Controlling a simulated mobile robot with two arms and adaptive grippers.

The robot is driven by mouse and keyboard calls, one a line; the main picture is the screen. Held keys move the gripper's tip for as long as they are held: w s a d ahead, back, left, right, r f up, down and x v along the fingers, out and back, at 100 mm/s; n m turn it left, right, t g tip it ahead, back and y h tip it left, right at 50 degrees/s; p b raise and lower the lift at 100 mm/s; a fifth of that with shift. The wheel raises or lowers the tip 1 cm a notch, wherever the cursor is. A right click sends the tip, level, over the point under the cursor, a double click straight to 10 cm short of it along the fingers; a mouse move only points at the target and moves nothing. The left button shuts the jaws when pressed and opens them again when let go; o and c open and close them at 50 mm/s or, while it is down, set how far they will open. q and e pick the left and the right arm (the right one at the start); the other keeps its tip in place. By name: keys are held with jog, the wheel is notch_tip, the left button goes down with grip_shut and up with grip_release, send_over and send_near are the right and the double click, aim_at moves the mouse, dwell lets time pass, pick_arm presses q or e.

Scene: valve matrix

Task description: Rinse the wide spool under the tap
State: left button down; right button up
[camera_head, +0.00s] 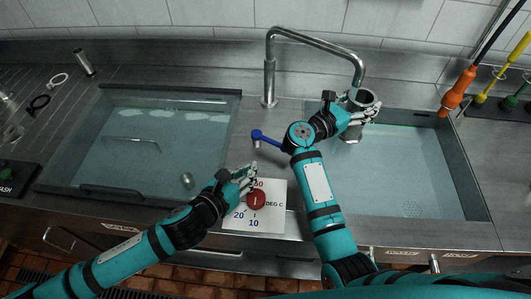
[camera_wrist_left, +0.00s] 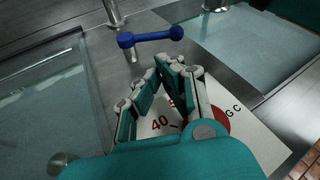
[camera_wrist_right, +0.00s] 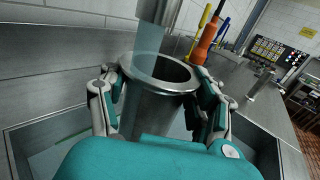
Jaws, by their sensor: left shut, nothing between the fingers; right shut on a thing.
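The wide spool (camera_head: 365,99) is a grey metal cylinder with a flanged rim. My right gripper (camera_head: 360,112) is shut around it and holds it upright, open end up, under the tap (camera_head: 318,44) over the right basin. In the right wrist view, a bluish see-through stream (camera_wrist_right: 150,40) comes down from the spout into the spool (camera_wrist_right: 160,80). My left gripper (camera_head: 250,174) is shut and empty, close above the red dial (camera_head: 256,203) on its white plate marked DEG C. The blue tap lever (camera_head: 267,137) is just beyond it; I see no contact.
The left basin (camera_head: 150,145) holds water and a small metal piece (camera_head: 187,181). The right basin (camera_head: 400,190) also holds water. A narrow metal tube (camera_head: 84,62) and two rings stand or lie at the back left. Orange (camera_head: 458,90) and yellow (camera_head: 500,75) tools stand at the right.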

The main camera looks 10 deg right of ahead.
aim_at(269, 158)
pick_arm(q)
jog(key=shift+s+r+m, duration=0.1)
jog(key=shift+r+m, duration=0.1)
jog(key=shift+m, duration=0.5)
jog(key=x, duration=0.9)
jog(key=shift+w+f, duration=0.2)
jog(key=shift+w, duration=0.2)
jog(key=shift+d, duration=0.1)
jog(key=shift+w+d+r, duration=0.15)
jog(key=shift+w+d, duration=0.25)
jog(key=shift+d, duration=0.2)
jog(key=v, duration=1.1)
jog(key=shift+s+r, duration=0.1)
jog(key=shift+s, duration=0.3)
